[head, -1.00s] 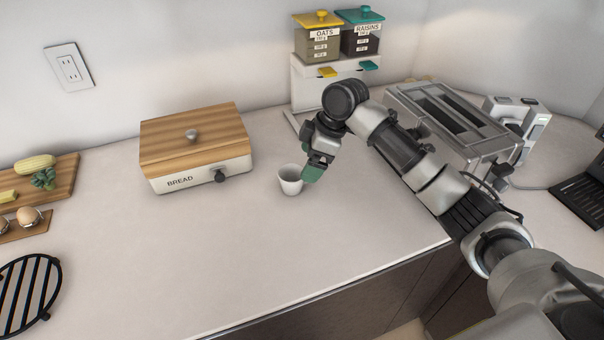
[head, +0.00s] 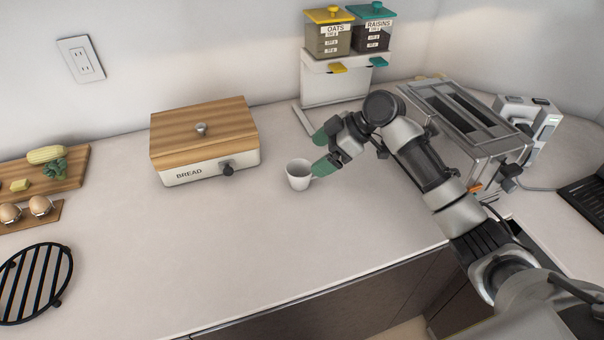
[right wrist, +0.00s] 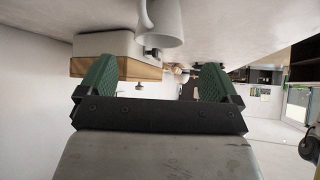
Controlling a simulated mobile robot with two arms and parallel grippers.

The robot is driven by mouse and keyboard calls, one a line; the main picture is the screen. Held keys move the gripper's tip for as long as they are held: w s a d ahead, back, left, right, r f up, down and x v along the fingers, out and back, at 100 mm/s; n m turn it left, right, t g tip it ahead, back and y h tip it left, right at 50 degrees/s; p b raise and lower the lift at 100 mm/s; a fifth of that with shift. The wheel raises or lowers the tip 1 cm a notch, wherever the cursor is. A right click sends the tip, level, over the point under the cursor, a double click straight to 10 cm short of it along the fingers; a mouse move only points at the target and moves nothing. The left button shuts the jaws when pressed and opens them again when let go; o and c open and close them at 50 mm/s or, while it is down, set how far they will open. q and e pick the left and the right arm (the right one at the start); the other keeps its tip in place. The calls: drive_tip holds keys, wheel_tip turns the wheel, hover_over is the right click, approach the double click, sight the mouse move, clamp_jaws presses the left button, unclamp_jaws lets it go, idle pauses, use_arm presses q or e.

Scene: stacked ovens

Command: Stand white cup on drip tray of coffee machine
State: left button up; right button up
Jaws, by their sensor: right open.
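The white cup (head: 298,175) stands upright on the counter, right of the bread box. My right gripper (head: 322,152) is just right of the cup, open and empty, with its green fingers spread. The lower finger overlaps the cup's right edge in the head view; I cannot tell whether they touch. In the right wrist view the picture is upside down: the cup (right wrist: 166,24), with its handle to the left, is beyond the open jaws (right wrist: 157,82). I cannot clearly identify the coffee machine or its drip tray. My left gripper is not in view.
A bread box (head: 205,142) stands left of the cup. An oats and raisins dispenser (head: 333,88) is behind my right gripper. A silver slotted appliance (head: 478,150) and a white device (head: 537,118) stand at right. The counter in front of the cup is clear.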

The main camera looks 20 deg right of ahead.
sight(302, 170)
drive_tip(key=shift+x, duration=1.05)
drive_tip(key=x, duration=0.1)
drive_tip(key=p+x, duration=0.1)
drive_tip(key=x, duration=0.2)
drive_tip(key=shift+d+f+p, duration=0.15)
drive_tip(key=shift+f+p, duration=0.15)
drive_tip(key=shift+f, duration=0.2)
drive_tip(key=shift+w+a+f, duration=0.2)
drive_tip(key=shift+a+f, duration=0.05)
drive_tip(key=shift+f, duration=0.05)
drive_tip(key=c, duration=1.1)
